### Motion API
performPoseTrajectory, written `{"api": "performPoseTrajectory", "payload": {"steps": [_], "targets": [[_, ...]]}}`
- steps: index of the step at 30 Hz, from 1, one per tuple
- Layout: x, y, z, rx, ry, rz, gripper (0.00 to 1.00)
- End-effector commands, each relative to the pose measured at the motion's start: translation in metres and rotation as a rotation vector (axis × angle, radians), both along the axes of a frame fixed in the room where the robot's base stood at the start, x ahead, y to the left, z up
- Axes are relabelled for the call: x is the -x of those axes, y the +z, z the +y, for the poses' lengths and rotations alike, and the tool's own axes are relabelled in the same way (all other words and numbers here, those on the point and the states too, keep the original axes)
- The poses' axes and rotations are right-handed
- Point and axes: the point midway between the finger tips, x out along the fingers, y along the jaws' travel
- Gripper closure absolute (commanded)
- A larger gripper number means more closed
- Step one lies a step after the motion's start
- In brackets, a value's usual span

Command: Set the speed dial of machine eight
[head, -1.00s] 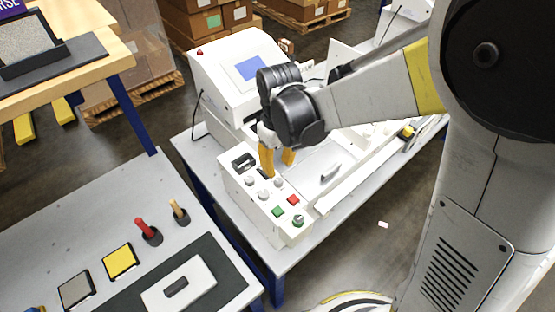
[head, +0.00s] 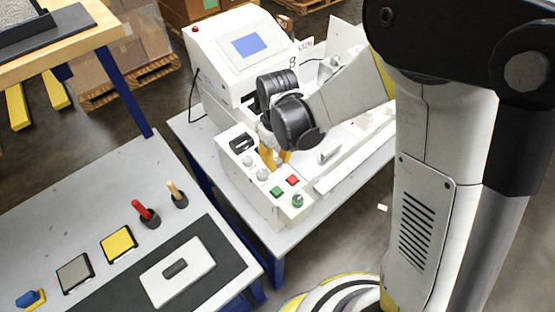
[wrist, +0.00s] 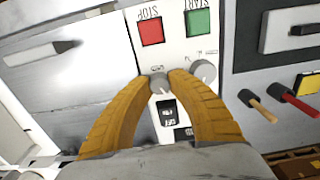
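Machine eight (head: 222,62) is a white unit with a blue screen, a figure 8 beside it and a low control panel in front. My gripper (wrist: 160,80) reaches down over the panel. In the wrist view its yellow fingers stand close on either side of a small grey dial (wrist: 158,84), beside the STOP button (wrist: 151,31). I cannot tell whether they press on it. A larger dial (wrist: 203,71) sits just right of the right fingertip. The dial labels are too small to read.
A green knob (head: 297,201) stands at the panel's front corner. A grey bench (head: 95,190) with red- and tan-handled tools (head: 146,214) and a yellow pad (head: 118,244) is at left.

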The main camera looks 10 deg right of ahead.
Motion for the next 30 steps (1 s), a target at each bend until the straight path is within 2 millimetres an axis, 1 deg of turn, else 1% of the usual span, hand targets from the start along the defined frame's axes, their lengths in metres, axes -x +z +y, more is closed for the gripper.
{"api": "performPoseTrajectory", "payload": {"steps": [5,11,17,30], "targets": [[-0.0001,0.0000,0.0001,0.000,0.010,0.000,1.00],[-0.0002,-0.0004,0.0000,0.000,0.076,0.000,1.00],[-0.0001,-0.0010,0.0000,-0.001,0.213,-0.001,1.00],[-0.0002,-0.0006,0.0001,-0.001,0.580,-0.001,1.00]]}}
